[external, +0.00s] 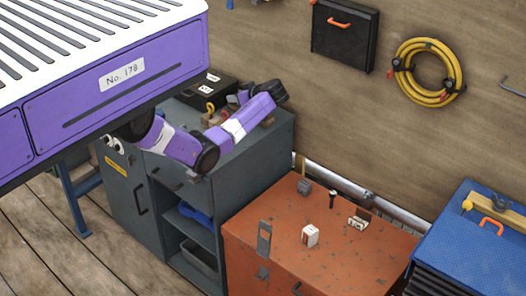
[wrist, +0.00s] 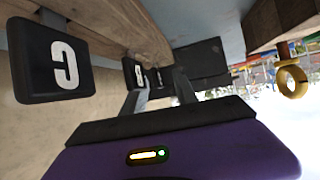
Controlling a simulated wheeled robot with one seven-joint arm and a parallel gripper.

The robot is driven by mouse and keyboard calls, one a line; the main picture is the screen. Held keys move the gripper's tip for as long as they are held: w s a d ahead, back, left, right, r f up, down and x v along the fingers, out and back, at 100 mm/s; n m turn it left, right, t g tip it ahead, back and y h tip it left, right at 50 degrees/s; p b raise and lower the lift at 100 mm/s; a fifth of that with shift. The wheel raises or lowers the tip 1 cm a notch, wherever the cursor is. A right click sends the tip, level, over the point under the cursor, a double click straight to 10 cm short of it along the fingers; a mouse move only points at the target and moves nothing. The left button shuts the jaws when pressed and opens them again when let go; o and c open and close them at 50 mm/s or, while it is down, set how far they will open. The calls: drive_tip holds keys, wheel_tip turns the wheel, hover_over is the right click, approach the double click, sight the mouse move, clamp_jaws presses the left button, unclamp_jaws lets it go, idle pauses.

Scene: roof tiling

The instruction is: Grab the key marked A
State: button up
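My gripper (wrist: 158,97) shows its two fingers apart at the bottom middle of the wrist view, with nothing visible held between them. A black tag with a white letter, which looks like an inverted G (wrist: 55,68), is large and close at the left. Two smaller black tags (wrist: 135,73) (wrist: 158,77) with white marks lie beyond the fingertips; their letters are too small to read surely. I cannot tell which tag is A. In the external view, black tags with white marks (external: 206,89) show on the grey cabinet, beside my bent purple arm, which hides part of the area.
The grey cabinet (external: 240,150) stands against the wooden wall. A lower orange cabinet (external: 285,235) with small loose items stands to its right, then a blue chest (external: 490,245). A gold ring (wrist: 291,82) and a wooden block (wrist: 275,25) show at the wrist view's right.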

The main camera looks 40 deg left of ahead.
clamp_jaws()
drive_tip(key=shift+r, duration=0.1)
